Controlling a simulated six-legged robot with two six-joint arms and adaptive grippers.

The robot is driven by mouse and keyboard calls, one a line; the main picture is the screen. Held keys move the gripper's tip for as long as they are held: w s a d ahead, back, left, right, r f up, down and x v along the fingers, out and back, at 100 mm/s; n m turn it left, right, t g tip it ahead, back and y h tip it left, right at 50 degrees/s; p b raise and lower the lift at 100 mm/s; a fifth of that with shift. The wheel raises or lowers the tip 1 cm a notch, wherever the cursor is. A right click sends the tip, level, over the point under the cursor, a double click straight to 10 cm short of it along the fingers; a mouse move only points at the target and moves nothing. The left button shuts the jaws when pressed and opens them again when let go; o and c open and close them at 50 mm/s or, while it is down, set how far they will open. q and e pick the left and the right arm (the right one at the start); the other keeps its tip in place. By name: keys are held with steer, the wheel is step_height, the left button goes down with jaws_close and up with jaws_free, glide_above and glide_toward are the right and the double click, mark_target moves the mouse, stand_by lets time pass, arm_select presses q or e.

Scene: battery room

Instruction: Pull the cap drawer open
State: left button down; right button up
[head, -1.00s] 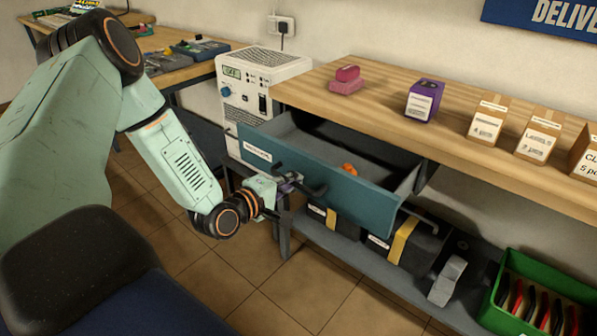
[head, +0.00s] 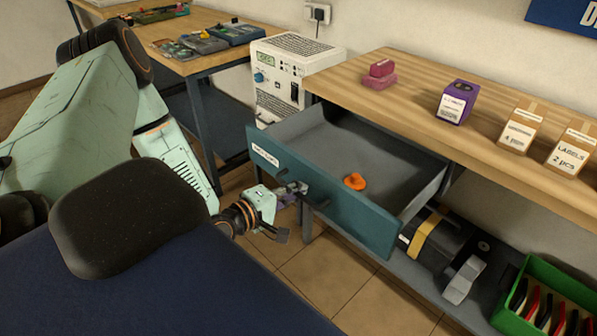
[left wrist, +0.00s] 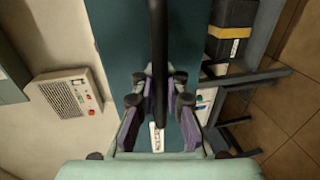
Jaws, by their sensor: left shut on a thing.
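The cap drawer (head: 368,214) has a teal front with a white label and stands well out from under the wooden bench. Its grey inside shows, with an orange cap (head: 355,181) lying on the bottom. My left gripper (head: 296,190) is at the drawer front, shut on the dark bar handle (head: 318,204). In the left wrist view the black handle (left wrist: 158,50) runs between the purple-sided fingers (left wrist: 158,100), with the teal front behind. My right gripper is not in view.
A white power unit (head: 280,75) stands left of the drawer. A pink block, a purple box (head: 453,107) and cardboard boxes stand on the bench top (head: 405,88). Below are a black case with a yellow band (head: 436,238) and a green bin (head: 545,277). Tiled floor is clear in front.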

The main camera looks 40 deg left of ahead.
arm_select(q)
steer(key=shift+r, duration=0.15)
steer(key=c, duration=1.7)
jaws_free()
steer(key=shift+o, duration=0.2)
steer(key=p+v, duration=0.5)
steer(key=v, duration=0.4)
